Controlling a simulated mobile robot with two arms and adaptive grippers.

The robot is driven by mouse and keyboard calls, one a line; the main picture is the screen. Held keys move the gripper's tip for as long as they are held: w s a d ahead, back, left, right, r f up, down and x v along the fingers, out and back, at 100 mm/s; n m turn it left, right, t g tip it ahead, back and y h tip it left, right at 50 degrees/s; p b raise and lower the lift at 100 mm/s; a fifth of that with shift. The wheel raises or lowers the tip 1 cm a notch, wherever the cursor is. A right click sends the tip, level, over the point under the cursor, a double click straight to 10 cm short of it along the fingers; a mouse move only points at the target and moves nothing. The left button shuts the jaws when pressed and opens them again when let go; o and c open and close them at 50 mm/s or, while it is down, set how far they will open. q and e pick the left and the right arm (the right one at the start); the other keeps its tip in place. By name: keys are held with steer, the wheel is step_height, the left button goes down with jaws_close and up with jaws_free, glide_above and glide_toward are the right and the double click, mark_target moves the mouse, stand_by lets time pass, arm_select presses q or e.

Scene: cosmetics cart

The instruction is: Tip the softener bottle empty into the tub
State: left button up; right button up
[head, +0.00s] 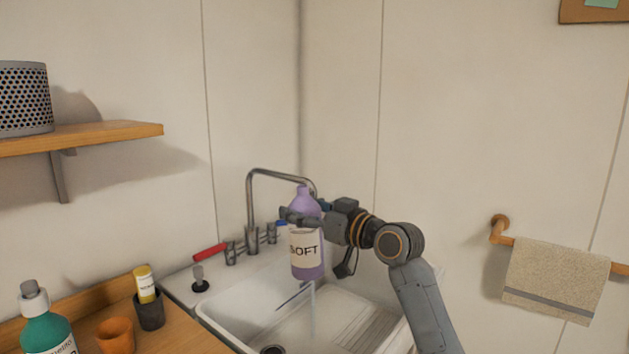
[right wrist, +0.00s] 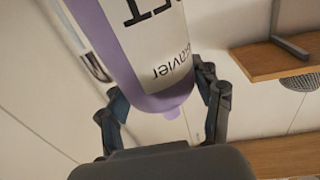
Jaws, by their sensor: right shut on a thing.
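The softener bottle (head: 306,262) is purple with a white label reading SOFT. It is about upright in the head view, above the white sink basin (head: 208,318). My right gripper (head: 300,216) is shut on its upper part, just under the neck. In the right wrist view the bottle (right wrist: 160,102) sits between the two fingers, with part of its label showing. A pale vertical streak shows below the bottle; I cannot tell whether it is liquid. No separate tub shows besides the basin. My left gripper is not in view.
A curved tap (head: 250,200) stands behind the bottle, close to it. A green bottle (head: 45,333), an orange cup (head: 115,335) and a dark cup (head: 150,314) stand at left. A towel (head: 555,280) hangs at right.

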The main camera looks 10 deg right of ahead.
steer(key=shift+w+a+r, duration=0.15)
steer(key=shift+w+r, duration=0.3)
steer(key=shift+r, duration=0.15)
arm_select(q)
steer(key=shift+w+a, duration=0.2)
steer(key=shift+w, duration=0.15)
arm_select(e)
steer(key=shift+s, duration=0.1)
